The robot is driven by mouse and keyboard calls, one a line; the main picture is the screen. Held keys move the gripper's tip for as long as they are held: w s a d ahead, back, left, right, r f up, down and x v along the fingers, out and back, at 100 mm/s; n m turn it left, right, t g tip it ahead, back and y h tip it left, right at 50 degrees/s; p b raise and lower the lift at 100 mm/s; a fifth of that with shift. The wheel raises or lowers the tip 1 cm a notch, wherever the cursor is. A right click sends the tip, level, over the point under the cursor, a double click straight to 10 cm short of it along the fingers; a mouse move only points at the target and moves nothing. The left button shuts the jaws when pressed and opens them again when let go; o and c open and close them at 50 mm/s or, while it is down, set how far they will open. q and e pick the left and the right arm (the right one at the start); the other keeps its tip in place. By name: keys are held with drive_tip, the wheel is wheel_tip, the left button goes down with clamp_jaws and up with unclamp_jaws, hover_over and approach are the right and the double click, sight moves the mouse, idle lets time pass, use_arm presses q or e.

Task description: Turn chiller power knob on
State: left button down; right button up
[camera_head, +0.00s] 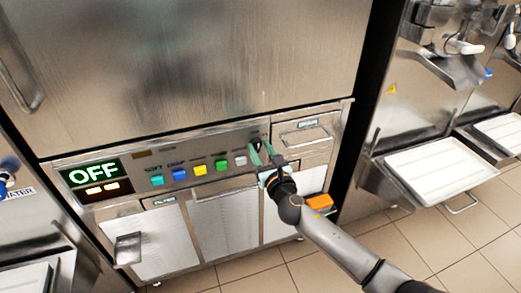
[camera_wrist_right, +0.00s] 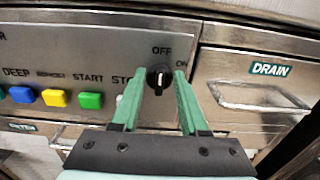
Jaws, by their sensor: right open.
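The chiller power knob (camera_wrist_right: 159,77) is a small round black knob with a pale pointer line, on the steel control panel (camera_head: 140,163). OFF is printed above it and ON to its upper right. The pointer looks about upright, toward OFF. My right gripper (camera_wrist_right: 158,95) is open, with its green fingers on either side of the knob; I cannot tell if they touch it. In the head view my right gripper (camera_head: 263,155) is at the panel's right end and partly hides the knob. The display (camera_head: 94,174) reads OFF in green. My left gripper is not in view.
Coloured buttons (camera_head: 200,169) line the panel left of the knob. A drawer marked DRAIN (camera_wrist_right: 262,92) is right of it. White trays (camera_head: 440,167) jut out from machines at the right. Tiled floor (camera_head: 440,235) lies open in front.

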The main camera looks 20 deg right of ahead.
clamp_jaws()
idle(0.3)
idle(0.3)
